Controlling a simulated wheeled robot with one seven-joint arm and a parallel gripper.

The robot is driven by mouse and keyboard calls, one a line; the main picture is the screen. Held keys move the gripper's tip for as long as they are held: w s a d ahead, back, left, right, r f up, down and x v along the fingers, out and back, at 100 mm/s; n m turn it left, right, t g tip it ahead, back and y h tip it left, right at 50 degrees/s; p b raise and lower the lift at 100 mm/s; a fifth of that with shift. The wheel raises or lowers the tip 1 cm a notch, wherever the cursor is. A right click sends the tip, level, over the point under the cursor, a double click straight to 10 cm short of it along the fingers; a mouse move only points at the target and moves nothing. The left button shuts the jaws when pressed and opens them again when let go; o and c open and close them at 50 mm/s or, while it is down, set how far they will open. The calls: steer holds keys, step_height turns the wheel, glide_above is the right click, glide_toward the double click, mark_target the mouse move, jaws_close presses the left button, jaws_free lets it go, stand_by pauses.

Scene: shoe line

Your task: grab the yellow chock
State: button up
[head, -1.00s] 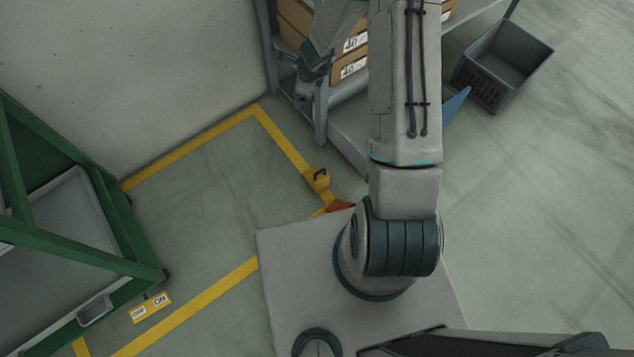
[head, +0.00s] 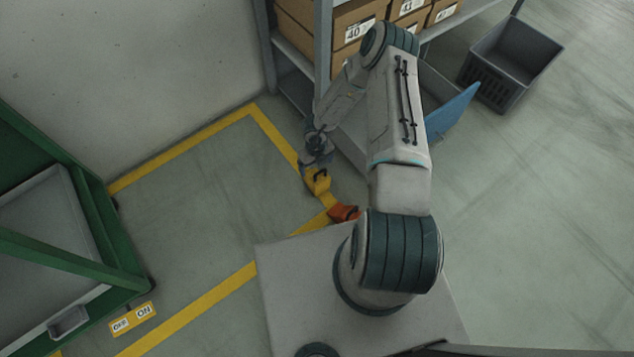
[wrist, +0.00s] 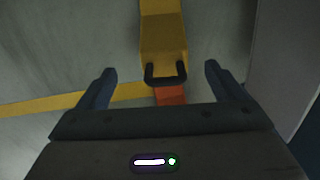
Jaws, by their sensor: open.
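The yellow chock (head: 318,184) sits on the floor on the yellow line, beside the shelf. It has a dark handle on top. My gripper (head: 306,170) hangs just above and beside it in the head view. In the wrist view the chock (wrist: 164,42) lies ahead, between the lines of my two open fingers, with its black handle (wrist: 166,74) nearest. My gripper (wrist: 160,72) is open with nothing held in it. Whether the fingers reach down around the chock cannot be told.
An orange-red object (head: 343,213) lies close to the chock by my base; it also shows in the wrist view (wrist: 171,95). A shelf (head: 323,60) with boxes stands behind. A green cart (head: 100,220) is at left, a grey crate (head: 510,62) at upper right. Floor between cart and chock is clear.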

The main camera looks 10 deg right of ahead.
mark_target(318, 182)
steer(key=f+b, duration=0.1)
steer(key=f, duration=0.1)
steer(key=f+b, duration=0.1)
steer(key=f, duration=0.2)
steer(key=f+b, duration=0.1)
steer(key=f, duration=0.2)
steer(key=shift+w+d+b, duration=0.2)
steer(key=shift+w+b, duration=0.05)
steer(key=shift+b, duration=0.05)
steer(key=shift+r, duration=0.2)
steer(key=c, duration=1.8)
